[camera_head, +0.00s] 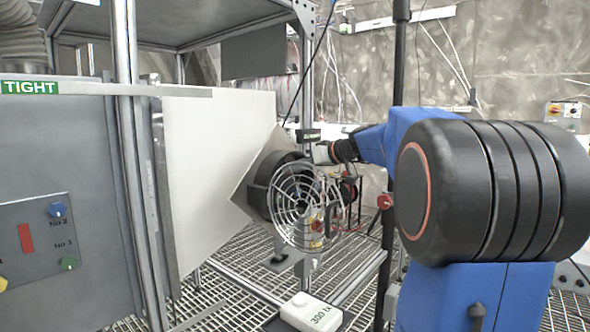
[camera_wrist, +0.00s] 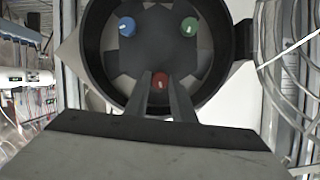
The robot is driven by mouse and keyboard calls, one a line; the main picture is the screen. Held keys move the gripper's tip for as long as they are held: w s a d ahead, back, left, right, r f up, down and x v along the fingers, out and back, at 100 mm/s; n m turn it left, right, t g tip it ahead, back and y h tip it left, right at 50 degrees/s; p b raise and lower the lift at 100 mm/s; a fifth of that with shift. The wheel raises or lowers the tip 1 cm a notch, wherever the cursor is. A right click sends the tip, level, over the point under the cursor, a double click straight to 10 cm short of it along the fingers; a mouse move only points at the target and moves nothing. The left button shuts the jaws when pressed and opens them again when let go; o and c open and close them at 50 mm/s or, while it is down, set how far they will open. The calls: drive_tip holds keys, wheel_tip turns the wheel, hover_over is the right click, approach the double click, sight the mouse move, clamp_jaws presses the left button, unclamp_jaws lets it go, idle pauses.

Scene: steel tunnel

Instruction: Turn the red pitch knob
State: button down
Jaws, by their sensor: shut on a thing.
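The red knob (camera_wrist: 160,79) is in the wrist view, at the lower middle of a dark panel (camera_wrist: 160,52) inside a round black housing (camera_wrist: 95,50). My gripper (camera_wrist: 161,84) has its two dark fingers on either side of the knob and is shut on it. The fingers hide the knob's lower part and sides. A white mark shows on the knob's face. In the head view my arm reaches toward a black ring behind a wire guard (camera_head: 300,205); I cannot make out the red knob there.
A blue knob (camera_wrist: 127,27) and a green knob (camera_wrist: 189,27) sit above the red one inside the housing. A grey cabinet (camera_head: 60,150) stands at the left in the head view, above grated floor (camera_head: 235,290).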

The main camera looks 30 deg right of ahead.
idle(0.3)
drive_tip(key=c, duration=1.5)
unclamp_jaws()
